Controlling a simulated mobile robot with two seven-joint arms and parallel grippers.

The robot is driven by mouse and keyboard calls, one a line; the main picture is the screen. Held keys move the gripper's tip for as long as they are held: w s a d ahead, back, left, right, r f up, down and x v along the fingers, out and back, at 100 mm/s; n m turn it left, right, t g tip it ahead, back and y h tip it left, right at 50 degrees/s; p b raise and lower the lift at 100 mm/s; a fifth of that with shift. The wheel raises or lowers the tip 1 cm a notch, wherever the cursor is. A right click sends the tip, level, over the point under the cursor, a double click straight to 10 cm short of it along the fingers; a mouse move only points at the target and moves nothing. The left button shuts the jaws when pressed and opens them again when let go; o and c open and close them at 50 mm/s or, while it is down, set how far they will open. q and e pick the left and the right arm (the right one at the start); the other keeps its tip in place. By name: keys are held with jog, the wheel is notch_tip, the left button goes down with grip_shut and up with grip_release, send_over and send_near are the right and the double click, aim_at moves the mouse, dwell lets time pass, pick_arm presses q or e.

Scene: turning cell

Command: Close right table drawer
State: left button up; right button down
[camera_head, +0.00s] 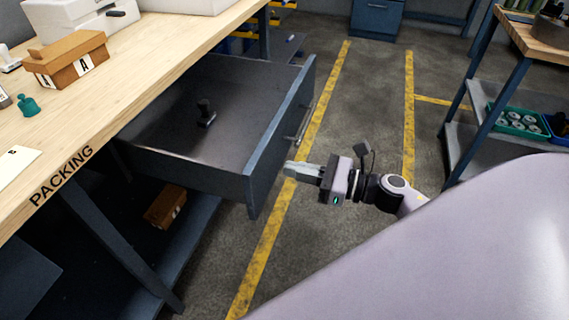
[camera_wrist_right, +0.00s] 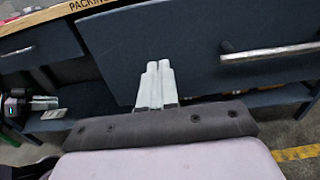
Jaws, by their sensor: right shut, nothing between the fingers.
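The right table drawer (camera_head: 190,165) is pulled well out from under the packing table. Its blue-grey front faces right in the head view and carries a bar handle (camera_head: 305,125). My right gripper (camera_head: 292,169) is shut and empty, its fingertips close to the drawer front below the handle. I cannot tell if they touch it. In the right wrist view the shut fingers (camera_wrist_right: 156,85) point at the drawer front (camera_wrist_right: 190,45), with the handle (camera_wrist_right: 270,52) to their right. My left gripper (camera_wrist_right: 45,104) shows small at the left of that view; its opening is unclear.
A small dark object (camera_head: 206,112) stands inside the drawer. The packing table (camera_head: 120,75) bears a cardboard box (camera_head: 66,60) and a teal item (camera_head: 27,105). Another box (camera_head: 166,206) lies on the lower shelf. A shelf unit (camera_head: 480,140) stands right; the floor between is clear.

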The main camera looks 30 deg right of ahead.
jog(key=shift+x, duration=1.2)
pick_arm(q)
jog(key=shift+a+r, duration=0.15)
pick_arm(e)
jog(key=shift+w+a, duration=0.15)
jog(key=shift+w, duration=0.05)
pick_arm(q)
jog(key=shift+s, duration=0.1)
